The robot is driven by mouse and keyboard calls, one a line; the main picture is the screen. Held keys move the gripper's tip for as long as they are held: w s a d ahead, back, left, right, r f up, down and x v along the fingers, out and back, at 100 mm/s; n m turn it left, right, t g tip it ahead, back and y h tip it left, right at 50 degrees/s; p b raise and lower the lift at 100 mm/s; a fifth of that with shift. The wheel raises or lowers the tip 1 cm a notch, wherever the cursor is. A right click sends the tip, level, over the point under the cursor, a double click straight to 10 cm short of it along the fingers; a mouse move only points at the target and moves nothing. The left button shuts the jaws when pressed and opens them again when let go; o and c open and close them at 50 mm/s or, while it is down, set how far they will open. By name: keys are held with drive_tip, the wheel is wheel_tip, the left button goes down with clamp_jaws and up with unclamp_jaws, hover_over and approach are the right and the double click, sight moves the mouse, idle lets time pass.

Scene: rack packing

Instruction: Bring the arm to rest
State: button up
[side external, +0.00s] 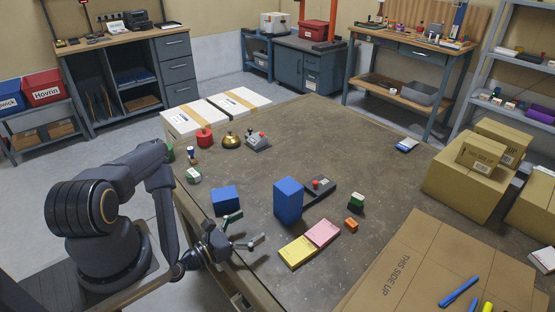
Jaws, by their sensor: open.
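My gripper (247,229) is open and empty at the near left part of the brown table (290,140). A blue block (225,200) lies just behind it. A tall blue block (288,201) stands upright to its right, apart from the fingers. A yellow pad (297,253) and a pink pad (322,233) lie flat side by side to the right of my gripper.
A dark device with a red knob (321,185) sits behind the tall block. An orange piece (351,224) and a green-and-white item (356,203) lie farther right. Cardboard boxes (458,189) stand at the right. The table's middle back is clear.

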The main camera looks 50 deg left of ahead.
drive_tip(key=shift+d+r, duration=0.1)
drive_tip(key=shift+d, duration=0.15)
drive_tip(key=w+d+r+m+g+h, duration=0.1)
drive_tip(key=w+r+m+h, duration=0.3)
drive_tip(key=w+r+m, duration=0.45)
drive_tip(key=w+d+r+m+g+h, duration=0.1)
drive_tip(key=w+r+m+h, duration=0.45)
drive_tip(key=r+m, duration=0.45)
wheel_tip(320, 180, up, 18)
drive_tip(key=w+d+m+y, duration=0.1)
drive_tip(key=d+m+y, duration=0.1)
drive_tip(key=m+y, duration=0.5)
drive_tip(key=s+a+r+m+g+y, duration=0.1)
drive_tip(key=s+r+m, duration=0.15)
drive_tip(key=s, duration=0.35)
drive_tip(key=s+a+r+m+g+y, duration=0.2)
drive_tip(key=s+r, duration=0.2)
drive_tip(key=s, duration=0.3)
drive_tip(key=s+d+f+m+g, duration=0.1)
drive_tip(key=s+f+m+g, duration=0.5)
drive_tip(key=s+f, duration=0.4)
drive_tip(key=shift+s+g, duration=0.7)
drive_tip(key=shift+s, duration=0.4)
